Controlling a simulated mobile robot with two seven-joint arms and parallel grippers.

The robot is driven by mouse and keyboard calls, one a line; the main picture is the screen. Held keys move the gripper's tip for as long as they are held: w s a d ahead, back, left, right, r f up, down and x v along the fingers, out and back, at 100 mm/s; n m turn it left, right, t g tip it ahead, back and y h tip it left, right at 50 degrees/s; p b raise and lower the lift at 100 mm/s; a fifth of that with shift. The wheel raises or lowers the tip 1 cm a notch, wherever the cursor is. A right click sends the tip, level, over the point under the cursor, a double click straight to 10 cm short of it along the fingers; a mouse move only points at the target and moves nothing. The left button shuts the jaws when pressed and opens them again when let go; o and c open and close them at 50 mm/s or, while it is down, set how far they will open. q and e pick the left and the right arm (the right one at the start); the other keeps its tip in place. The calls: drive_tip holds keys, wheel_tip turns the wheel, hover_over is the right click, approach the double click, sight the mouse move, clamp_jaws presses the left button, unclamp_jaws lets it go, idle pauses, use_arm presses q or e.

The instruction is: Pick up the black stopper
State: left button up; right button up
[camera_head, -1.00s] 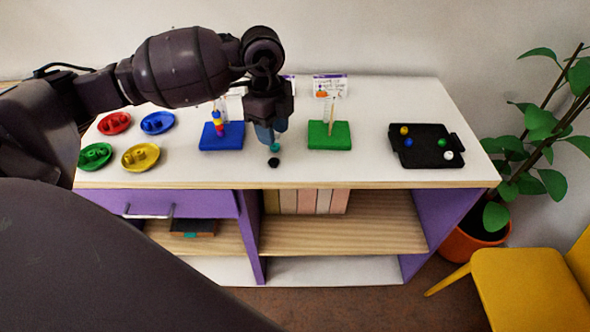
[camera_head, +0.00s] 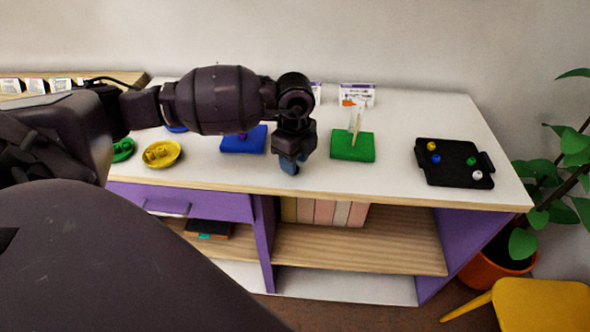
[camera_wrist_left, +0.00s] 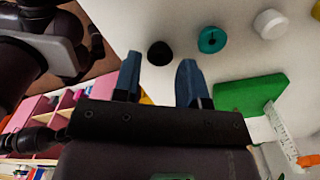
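The black stopper (camera_wrist_left: 160,53) is a small dark round piece on the white tabletop. In the left wrist view it lies just beyond the gap between my left fingertips, apart from them. My left gripper (camera_head: 289,166) is open and empty, pointing down near the table's front edge; its two blue fingers (camera_wrist_left: 159,78) show spread in the wrist view. In the head view the gripper hides the stopper. My right gripper is not in view.
A teal ring piece (camera_wrist_left: 212,39) and a white piece (camera_wrist_left: 269,23) lie in a row beside the stopper. A blue board (camera_head: 235,146) and a green board (camera_head: 352,153) with a peg stand nearby. A black tray (camera_head: 455,178) with several beads is at right.

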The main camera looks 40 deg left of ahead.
use_arm(q)
wheel_tip(320, 180, down, 2)
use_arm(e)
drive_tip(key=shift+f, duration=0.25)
use_arm(q)
drive_tip(key=c, duration=0.6)
drive_tip(key=shift+c, duration=0.2)
drive_tip(key=shift+r, duration=0.1)
